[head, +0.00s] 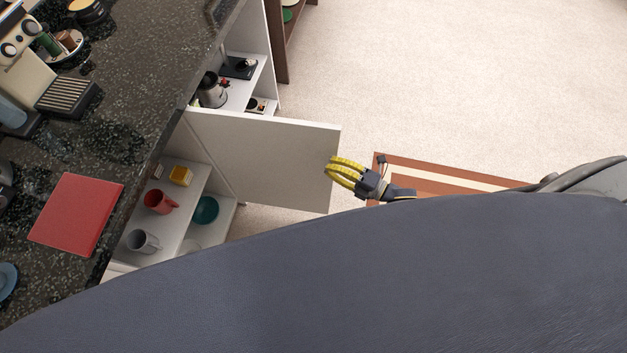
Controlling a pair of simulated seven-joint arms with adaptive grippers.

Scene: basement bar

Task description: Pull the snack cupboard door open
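The white cupboard door (265,158) stands swung well out from the dark counter, over the carpet. Open shelves show on both sides of it. My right gripper (335,171), with yellow fingers, is at the door's outer free edge. Its fingertips overlap that edge in the picture. I cannot tell whether they touch it, or how far the fingers are apart. The handle is not visible. My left gripper is not in view.
Shelves hold a red mug (160,201), a grey mug (143,241), a yellow box (181,176), a teal bowl (206,210) and a metal pot (212,90). A red board (77,214) lies on the counter (135,110). Carpet (450,80) beyond the door is clear.

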